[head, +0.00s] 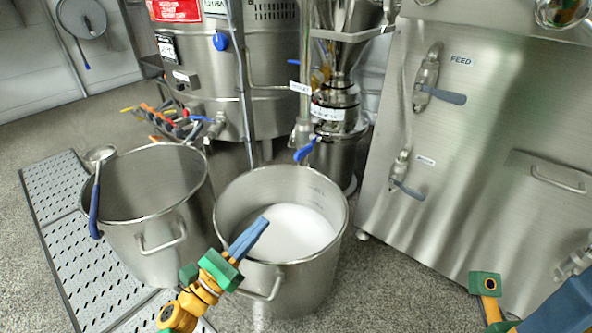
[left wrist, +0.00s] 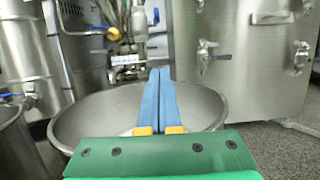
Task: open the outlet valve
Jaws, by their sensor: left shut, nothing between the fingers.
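A blue lever handle (head: 305,150), which looks like the outlet valve's, hangs by a vertical steel pipe beside the mill (head: 338,100), above the back rim of a steel pot. A white label on that pipe is too small to read surely. A small blue piece, perhaps this handle, shows in the left wrist view (left wrist: 156,16). My left gripper (head: 262,222) has its blue fingers shut together and empty. In the head view they overlap the pot's opening, below and left of the handle and apart from it. My right gripper's fingers are not visible; only parts of that arm show at lower right.
The pot (head: 334,254) holds white material. An empty pot (head: 150,240) with a ladle (head: 96,195) on its rim stands left. A steel cabinet (head: 480,130) with a FEED lever (head: 445,95) stands right. A large tank (head: 225,80) is behind.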

